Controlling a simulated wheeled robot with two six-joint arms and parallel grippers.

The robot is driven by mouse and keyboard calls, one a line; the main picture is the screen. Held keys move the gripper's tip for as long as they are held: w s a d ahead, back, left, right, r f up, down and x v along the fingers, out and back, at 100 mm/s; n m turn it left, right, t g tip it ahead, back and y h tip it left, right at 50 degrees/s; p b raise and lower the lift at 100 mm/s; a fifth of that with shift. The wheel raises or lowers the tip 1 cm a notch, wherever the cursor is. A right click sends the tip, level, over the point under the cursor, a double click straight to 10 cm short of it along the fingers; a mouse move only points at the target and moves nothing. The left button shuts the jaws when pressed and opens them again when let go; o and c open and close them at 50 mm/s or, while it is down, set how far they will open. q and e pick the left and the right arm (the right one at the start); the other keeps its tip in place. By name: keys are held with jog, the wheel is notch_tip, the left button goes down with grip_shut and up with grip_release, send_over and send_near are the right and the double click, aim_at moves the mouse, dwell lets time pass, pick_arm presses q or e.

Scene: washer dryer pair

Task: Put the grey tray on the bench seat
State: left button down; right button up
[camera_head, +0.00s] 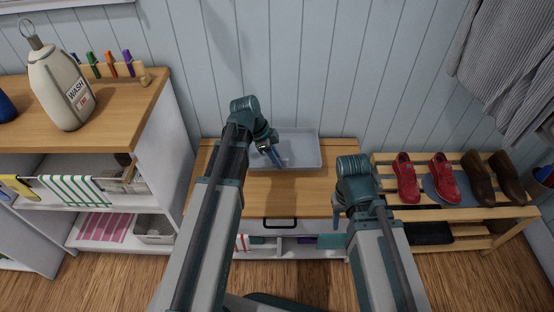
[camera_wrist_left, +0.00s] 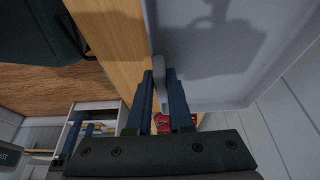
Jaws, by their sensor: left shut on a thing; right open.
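The grey tray (camera_head: 303,150) is a shallow rectangular tray at the back of the wooden bench seat (camera_head: 265,194), near the wall. My left gripper (camera_head: 272,157) is shut on the tray's rim at its left part. In the left wrist view the fingers (camera_wrist_left: 161,92) close on the tray's edge (camera_wrist_left: 215,60), with wood beside it. I cannot tell whether the tray rests on the seat or is held just above it. My right gripper (camera_head: 339,216) is open and empty near the seat's front right; its fingers are partly hidden.
A slatted rack (camera_head: 455,212) with red shoes (camera_head: 407,178) and brown shoes (camera_head: 478,178) stands at right. A wooden-topped shelf unit (camera_head: 120,112) with a wash bottle (camera_head: 62,88) stands at left. The front of the seat is clear.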

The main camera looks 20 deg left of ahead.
aim_at(277, 170)
pick_arm(q)
jog(key=shift+f+b, duration=2.2)
jog(key=shift+f, duration=0.35)
jog(key=shift+f+b, duration=0.55)
jog(key=shift+b, duration=0.05)
jog(key=c, duration=0.7)
grip_release()
jog(key=shift+c, duration=0.2)
jog(key=shift+r, duration=0.1)
jog(key=p+v, duration=1.3)
jog(key=shift+r, duration=0.3)
jog(key=shift+a, duration=0.1)
jog(key=s+d+r+n+y+p, duration=0.2)
jog(key=s+d+r+n+p, duration=0.1)
jog(key=r+p, duration=0.4)
jog(key=s+d+r+n+g+y+p, duration=0.1)
jog(key=s+d+r+n+y+p, duration=0.1)
jog(key=s+d+r+n+p, duration=0.2)
jog(key=s+d+r+n+y+p, duration=0.1)
jog(key=s+d+r+n+p, duration=0.3)
jog(key=s+d+r+p, duration=0.3)
notch_tip(277, 170, up, 5)
jog(key=d+p, duration=0.3)
jog(key=p, duration=0.3)
jog(key=shift+f+y, duration=0.25)
jog(key=shift+y, duration=0.15)
